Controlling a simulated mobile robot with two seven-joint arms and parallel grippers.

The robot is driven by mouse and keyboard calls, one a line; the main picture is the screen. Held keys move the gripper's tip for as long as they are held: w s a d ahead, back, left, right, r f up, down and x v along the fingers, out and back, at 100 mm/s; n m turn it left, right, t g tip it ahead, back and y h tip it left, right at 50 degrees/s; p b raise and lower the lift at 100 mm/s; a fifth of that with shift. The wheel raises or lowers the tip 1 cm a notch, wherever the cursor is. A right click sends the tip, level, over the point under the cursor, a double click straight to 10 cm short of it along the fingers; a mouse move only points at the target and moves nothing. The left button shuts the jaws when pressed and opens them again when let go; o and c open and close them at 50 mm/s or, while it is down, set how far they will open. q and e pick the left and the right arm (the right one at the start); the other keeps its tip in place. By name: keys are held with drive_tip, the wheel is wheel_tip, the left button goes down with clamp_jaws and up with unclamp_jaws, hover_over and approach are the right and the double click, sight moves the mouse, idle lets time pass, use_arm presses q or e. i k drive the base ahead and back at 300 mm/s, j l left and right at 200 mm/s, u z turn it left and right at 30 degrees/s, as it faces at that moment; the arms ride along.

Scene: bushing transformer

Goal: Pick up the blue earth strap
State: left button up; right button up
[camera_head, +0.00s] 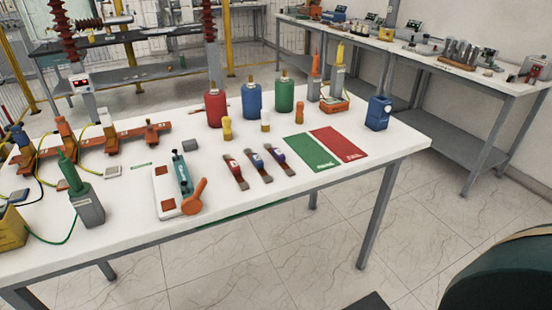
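Three short straps with brown flat ends lie side by side near the front middle of the white table (350,186). The left strap (235,172) has a red middle. The middle strap (257,162) has a dark blue middle. The right strap (279,156) has a purple-blue middle, so its colour is close to the middle one's. They lie flat and apart from each other. Neither of my grippers is in view.
Left of the straps is a white board (165,188) with a teal-handled part, and an orange tool (195,196). Red (215,106), blue (252,101) and green (285,98) cylinders stand behind. Green (311,153) and red (338,143) mats lie right. The table's front-right corner is clear.

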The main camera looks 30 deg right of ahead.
sight(257, 161)
drive_tip(key=i, duration=0.45)
drive_tip(key=i+z, duration=0.15)
drive_tip(key=z, duration=1.05)
